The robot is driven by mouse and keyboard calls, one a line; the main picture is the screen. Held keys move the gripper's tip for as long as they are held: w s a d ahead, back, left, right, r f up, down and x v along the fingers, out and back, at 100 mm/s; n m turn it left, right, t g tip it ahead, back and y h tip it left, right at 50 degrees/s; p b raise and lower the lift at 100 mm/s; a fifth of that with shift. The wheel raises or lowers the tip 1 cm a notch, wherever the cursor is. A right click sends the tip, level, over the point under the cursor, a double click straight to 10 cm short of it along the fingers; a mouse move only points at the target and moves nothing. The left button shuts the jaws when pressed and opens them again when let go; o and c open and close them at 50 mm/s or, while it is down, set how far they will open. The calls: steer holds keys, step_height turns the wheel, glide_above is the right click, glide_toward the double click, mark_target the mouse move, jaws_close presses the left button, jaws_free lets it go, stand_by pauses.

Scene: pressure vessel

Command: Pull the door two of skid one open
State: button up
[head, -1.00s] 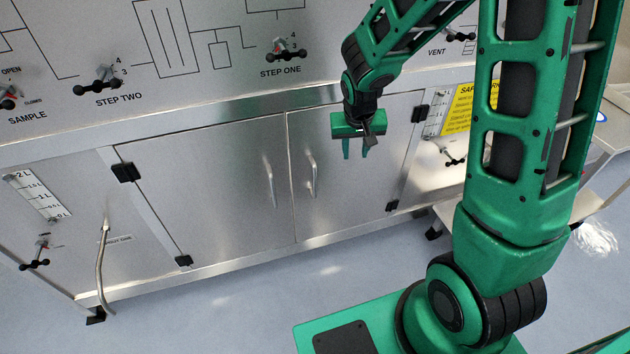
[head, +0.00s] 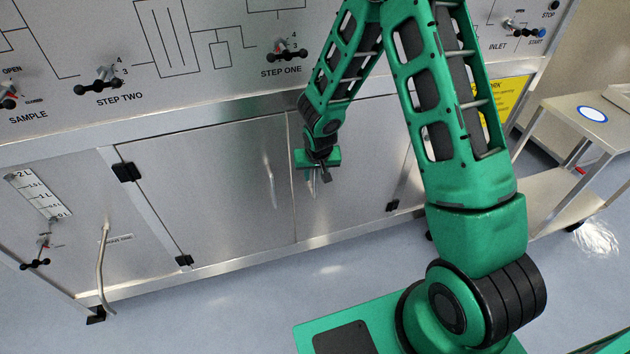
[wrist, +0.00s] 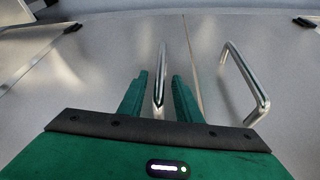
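The skid's metal cabinet has two closed doors side by side, the left door (head: 210,185) and the right door (head: 365,165). No label shows which is door two. My gripper (head: 317,188) is at the right door's handle, just right of the seam. In the wrist view my gripper (wrist: 159,76) is open, with the metal bar handle (wrist: 160,85) between its two green fingers. Narrow gaps show beside the bar. The left door's handle (head: 270,180) is free; it also shows right of the fingers in the wrist view (wrist: 250,85).
Black hinges sit on the doors' outer edges, one at the left (head: 125,172) and one at the lower right (head: 392,206). A bent metal pipe (head: 101,265) stands at the left. A trolley (head: 570,130) is at the right. The floor (head: 250,310) before the doors is clear.

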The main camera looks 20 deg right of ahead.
steer(key=shift+x, duration=2.7)
